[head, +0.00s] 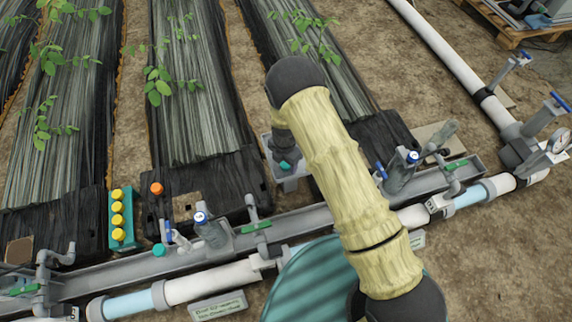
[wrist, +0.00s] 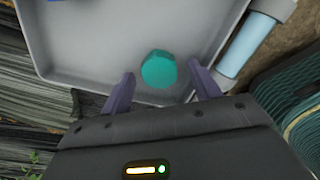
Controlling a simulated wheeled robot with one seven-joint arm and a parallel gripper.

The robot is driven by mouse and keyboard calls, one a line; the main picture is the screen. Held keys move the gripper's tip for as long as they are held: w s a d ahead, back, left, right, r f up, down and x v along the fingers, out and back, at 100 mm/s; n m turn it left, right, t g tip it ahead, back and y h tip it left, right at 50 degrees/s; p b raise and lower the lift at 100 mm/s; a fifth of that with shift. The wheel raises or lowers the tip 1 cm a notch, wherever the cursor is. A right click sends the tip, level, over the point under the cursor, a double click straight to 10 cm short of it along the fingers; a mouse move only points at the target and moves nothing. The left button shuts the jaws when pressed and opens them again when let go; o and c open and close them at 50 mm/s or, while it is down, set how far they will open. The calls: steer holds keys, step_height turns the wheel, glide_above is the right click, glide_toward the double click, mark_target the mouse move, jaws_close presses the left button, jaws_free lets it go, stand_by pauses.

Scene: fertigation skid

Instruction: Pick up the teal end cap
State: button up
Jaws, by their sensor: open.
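A round teal end cap (wrist: 159,69) lies in a light grey tray (wrist: 88,70), close to the tray's near edge in the wrist view. My gripper (wrist: 161,74) is open, with one finger to each side of the cap and a gap on both sides. I cannot tell how far the fingertips are above the tray floor. In the head view my gripper (head: 284,152) is a dark shape over the small grey tray (head: 291,184), partly hidden by my arm. A teal spot, likely the end cap (head: 285,166), shows just below it.
Another teal round piece (head: 159,249) sits by the grey channel (head: 185,240), left of the tray. A teal rack (head: 124,243) holds several yellow-topped bottles. An orange cap (head: 156,188) is near it. Blue-handled valves (head: 201,218) and white pipes (head: 208,283) run along the skid.

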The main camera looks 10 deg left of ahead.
mark_target(285, 164)
steer(key=c, duration=1.1)
step_height(285, 164, up, 10)
steer(key=p, duration=0.4)
